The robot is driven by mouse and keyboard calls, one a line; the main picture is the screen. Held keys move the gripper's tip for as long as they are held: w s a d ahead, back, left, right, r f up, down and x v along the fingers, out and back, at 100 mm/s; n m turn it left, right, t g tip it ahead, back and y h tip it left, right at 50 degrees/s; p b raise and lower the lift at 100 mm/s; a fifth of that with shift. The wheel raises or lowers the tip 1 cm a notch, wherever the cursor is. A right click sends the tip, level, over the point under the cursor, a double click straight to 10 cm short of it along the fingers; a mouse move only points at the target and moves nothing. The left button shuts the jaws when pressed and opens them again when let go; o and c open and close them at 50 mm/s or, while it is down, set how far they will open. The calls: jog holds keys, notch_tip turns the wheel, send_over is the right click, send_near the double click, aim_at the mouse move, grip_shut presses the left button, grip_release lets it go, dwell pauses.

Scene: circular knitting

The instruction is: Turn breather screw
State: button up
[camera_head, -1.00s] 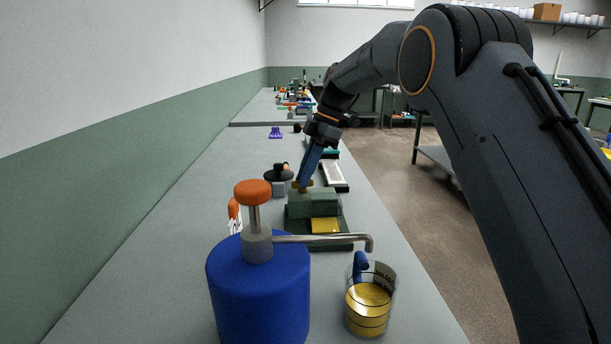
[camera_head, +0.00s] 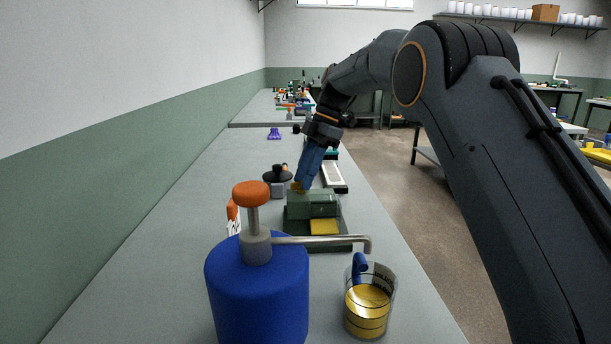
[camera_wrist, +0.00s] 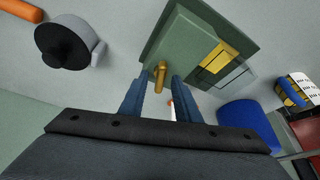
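The breather screw (camera_wrist: 160,76) is a small brass piece with a short bar, on a green block on a dark green base plate. In the head view the screw (camera_head: 297,187) shows at the top left of the green block (camera_head: 312,206). My gripper (camera_wrist: 161,76) points at the block with two blue fingers, one on each side of the brass bar. A gap shows between each finger and the bar, so the gripper looks open around it. In the head view my gripper (camera_head: 301,184) hides part of the screw.
A blue oil can (camera_head: 257,295) with an orange knob and metal spout stands in front, beside a glass beaker (camera_head: 370,300) of yellow liquid. A dark round-topped item (camera_head: 278,174) sits close left of the gripper. A yellow window (camera_head: 325,227) is on the block's near side.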

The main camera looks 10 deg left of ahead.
jog(key=shift+a, duration=0.1)
jog(key=shift+w+r, duration=0.1)
jog(key=shift+r, duration=0.35)
jog(key=v, duration=0.7)
jog(key=shift+f, duration=0.1)
